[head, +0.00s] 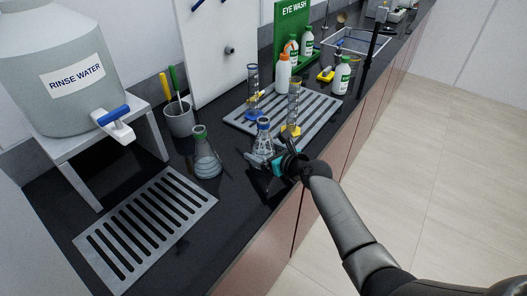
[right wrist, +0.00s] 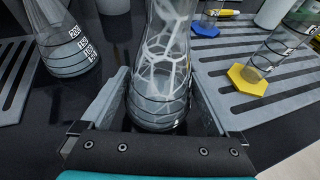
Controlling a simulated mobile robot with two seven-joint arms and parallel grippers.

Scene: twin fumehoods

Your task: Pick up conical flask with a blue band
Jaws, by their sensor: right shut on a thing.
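The conical flask with a blue band (head: 263,128) stands upright near the counter's front edge, clear glass with a blue ring at its neck. My right gripper (head: 267,159) is shut on it, reaching in from the right. In the right wrist view the flask (right wrist: 160,75) fills the space between the two fingers; its neck top is out of frame. I cannot tell whether its base touches the counter. A second conical flask, with a green band (head: 206,158), stands to the left; it also shows in the right wrist view (right wrist: 66,45). My left gripper is not in view.
A slotted drain (head: 213,202) lies at front left, another rack (head: 232,119) behind the held flask with cylinders and bottles. A rinse-water tank (head: 45,90) on a stand and a brush cup (head: 179,122) are left. Bare counter separates the two flasks.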

